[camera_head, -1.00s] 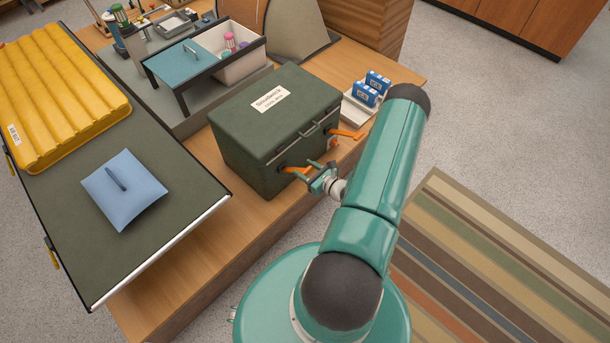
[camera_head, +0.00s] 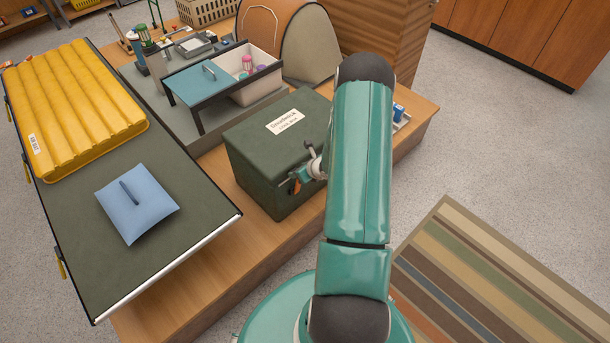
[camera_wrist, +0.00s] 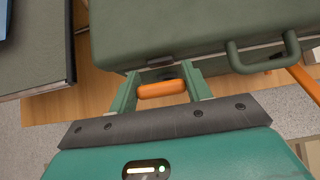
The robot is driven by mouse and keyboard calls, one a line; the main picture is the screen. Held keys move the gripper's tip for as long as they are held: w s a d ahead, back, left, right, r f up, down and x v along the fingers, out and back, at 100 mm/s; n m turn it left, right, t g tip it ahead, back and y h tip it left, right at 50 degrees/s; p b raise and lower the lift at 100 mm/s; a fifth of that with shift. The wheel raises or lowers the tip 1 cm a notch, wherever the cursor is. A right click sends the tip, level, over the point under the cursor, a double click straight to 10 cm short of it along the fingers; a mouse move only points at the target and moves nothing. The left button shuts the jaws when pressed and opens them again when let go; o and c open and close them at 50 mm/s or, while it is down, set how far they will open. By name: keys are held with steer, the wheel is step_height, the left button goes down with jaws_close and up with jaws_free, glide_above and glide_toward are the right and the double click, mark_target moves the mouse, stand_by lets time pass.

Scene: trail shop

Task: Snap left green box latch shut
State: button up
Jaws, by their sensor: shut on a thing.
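The green box (camera_head: 262,165) stands on the wooden counter with its lid down and a white label on top. The left latch is orange and at the box's front; in the wrist view its orange bar (camera_wrist: 162,90) lies between my fingertips. My gripper (camera_head: 296,181) is shut on this latch, close against the front face. The grip also shows in the wrist view (camera_wrist: 161,92). Whether the latch is fully seated is hidden. The right orange latch (camera_wrist: 304,80) sticks outward in the wrist view, beside the green handle (camera_wrist: 262,67); my arm hides it in the head view.
A dark-green panel (camera_head: 90,240) carries a yellow ridged pad (camera_head: 75,110) and a blue pouch (camera_head: 137,203) at left. The floor before the counter has a striped rug (camera_head: 490,270).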

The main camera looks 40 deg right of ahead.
steer(key=shift+w+r, duration=0.1)
steer(key=shift+w, duration=0.4)
steer(key=o, duration=1.4)
steer(key=v, duration=1.3)
steer(key=shift+s+a+r, duration=0.1)
steer(key=shift+s+r, duration=0.15)
steer(key=shift+s, duration=0.1)
